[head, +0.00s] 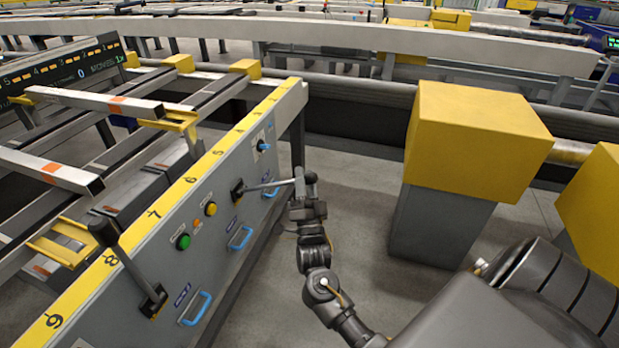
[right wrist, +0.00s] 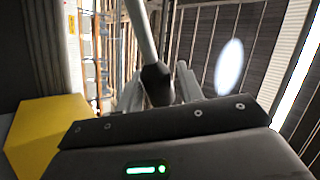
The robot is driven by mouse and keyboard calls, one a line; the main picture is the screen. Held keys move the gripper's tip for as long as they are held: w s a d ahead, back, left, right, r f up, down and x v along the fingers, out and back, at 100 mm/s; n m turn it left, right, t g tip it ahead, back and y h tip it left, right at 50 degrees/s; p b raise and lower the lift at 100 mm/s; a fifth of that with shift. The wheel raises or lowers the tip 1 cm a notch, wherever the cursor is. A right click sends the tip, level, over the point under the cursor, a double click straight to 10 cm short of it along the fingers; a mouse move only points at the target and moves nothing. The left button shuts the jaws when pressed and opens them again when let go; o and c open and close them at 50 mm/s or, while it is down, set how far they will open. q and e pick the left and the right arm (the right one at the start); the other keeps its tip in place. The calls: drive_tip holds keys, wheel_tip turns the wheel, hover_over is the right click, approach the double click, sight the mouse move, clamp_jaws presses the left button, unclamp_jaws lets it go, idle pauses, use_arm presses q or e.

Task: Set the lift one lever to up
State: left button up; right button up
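A lever (head: 268,186) with a metal rod and dark knob sticks out roughly level from the sloping side of the grey panel (head: 225,215), pointing right. My right gripper (head: 304,184) is at its outer end. In the right wrist view the dark knob (right wrist: 157,84) lies between the two pale fingers of the right gripper (right wrist: 160,90), which sit close on both sides of it. A second lever (head: 128,265) stands nearer, tilted up and left, with a black knob at its top. The lever name labels are too small to read. My left gripper is not in view.
The panel carries green (head: 183,241) and yellow (head: 210,208) buttons, a blue knob (head: 264,146) and blue handles (head: 240,238). A yellow-topped grey post (head: 440,220) stands right of my right arm. Rails and metal bars lie beyond the panel. Open floor lies between panel and post.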

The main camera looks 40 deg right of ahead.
drive_tip(key=shift+o, duration=1)
drive_tip(key=shift+s+d+r, duration=0.1)
drive_tip(key=shift+d+r, duration=0.05)
drive_tip(key=shift+d, duration=0.15)
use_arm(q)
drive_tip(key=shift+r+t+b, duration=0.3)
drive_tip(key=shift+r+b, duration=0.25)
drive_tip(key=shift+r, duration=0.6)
use_arm(e)
drive_tip(key=v, duration=1)
drive_tip(key=shift+s+a+f, duration=0.2)
drive_tip(key=shift+a+f, duration=0.05)
drive_tip(key=shift+f, duration=0.05)
